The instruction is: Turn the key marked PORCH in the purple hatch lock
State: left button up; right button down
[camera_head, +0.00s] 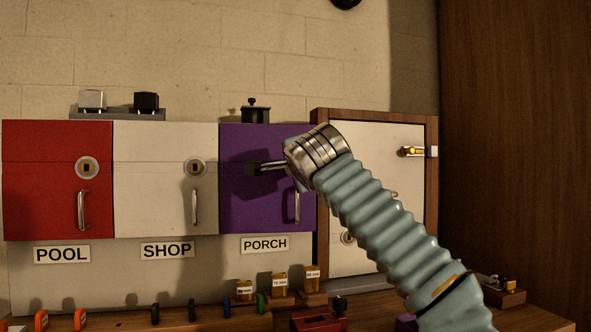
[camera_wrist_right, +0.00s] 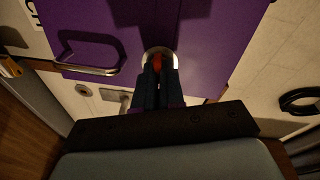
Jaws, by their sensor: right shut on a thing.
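The purple hatch (camera_head: 265,211) is shut in the head view, with a PORCH sign (camera_head: 264,244) below it. My right gripper (camera_head: 252,168) reaches in from the right and its dark fingertips are at the upper left of this hatch, hiding its lock there. In the right wrist view the lock's silver ring (camera_wrist_right: 174,54) shows on the purple door, just beyond my right gripper (camera_wrist_right: 157,72). The gripper is shut on a small red-orange key (camera_wrist_right: 157,62), at the ring. I cannot read its marking or tell how deep it sits. My left gripper is not in view.
A bar handle (camera_head: 297,207) stands out from the purple door, close to my arm. Red (camera_head: 45,190) and white (camera_head: 150,205) hatches are on the left. A wood-framed white door (camera_head: 375,143) is on the right. Several small coloured items line the bench below.

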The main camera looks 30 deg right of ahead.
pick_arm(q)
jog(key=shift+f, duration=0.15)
pick_arm(e)
jog(key=m+b, duration=0.1)
jog(key=m, duration=0.3)
jog(key=c, duration=1.2)
grip_release()
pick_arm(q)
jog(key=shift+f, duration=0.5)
pick_arm(e)
jog(key=shift+o, duration=0.2)
pick_arm(q)
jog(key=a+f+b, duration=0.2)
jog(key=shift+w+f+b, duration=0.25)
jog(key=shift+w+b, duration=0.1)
jog(key=shift+b, duration=0.05)
pick_arm(e)
jog(key=f+v, duration=0.1)
jog(key=v, duration=1.2)
jog(key=shift+s+r, duration=0.5)
